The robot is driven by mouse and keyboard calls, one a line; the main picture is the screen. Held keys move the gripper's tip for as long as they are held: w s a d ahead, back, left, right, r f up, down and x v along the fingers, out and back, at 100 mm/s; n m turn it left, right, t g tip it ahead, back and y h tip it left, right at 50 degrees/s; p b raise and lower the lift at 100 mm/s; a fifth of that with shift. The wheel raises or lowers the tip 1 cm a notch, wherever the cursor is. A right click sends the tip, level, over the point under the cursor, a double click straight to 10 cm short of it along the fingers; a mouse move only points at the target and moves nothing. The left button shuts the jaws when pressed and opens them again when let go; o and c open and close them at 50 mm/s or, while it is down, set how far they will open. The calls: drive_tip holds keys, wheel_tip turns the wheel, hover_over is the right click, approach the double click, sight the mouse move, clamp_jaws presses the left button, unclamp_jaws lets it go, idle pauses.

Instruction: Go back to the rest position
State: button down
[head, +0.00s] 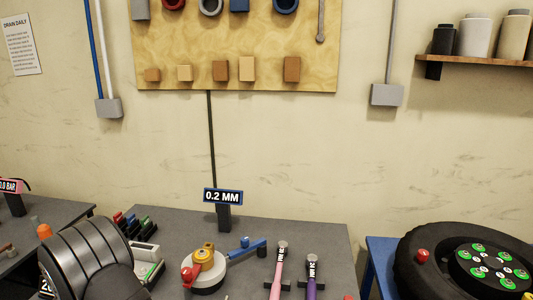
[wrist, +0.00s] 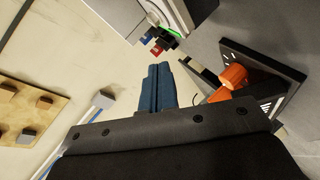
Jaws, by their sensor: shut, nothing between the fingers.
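In the wrist view my gripper (wrist: 159,68) shows as two blue fingers side by side, pressed together with nothing between them. They are in free air, apart from the things around them. I cannot make out my gripper in the head view. The task names no object to handle.
In the head view a grey bench carries a 0.2 MM sign (head: 223,196), a round gauge-like device (head: 206,272) and torque tools (head: 278,268). A tyre (head: 420,255) lies at the right. An orange part (wrist: 228,82) shows in the wrist view.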

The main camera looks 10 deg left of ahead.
drive_tip(key=shift+w+a+g+y, duration=0.35)
drive_tip(key=shift+a+y, duration=0.1)
drive_tip(key=shift+a, duration=0.25)
drive_tip(key=shift+w+a+g+y, duration=0.35)
drive_tip(key=shift+a+y, duration=0.1)
drive_tip(key=shift+a, duration=0.25)
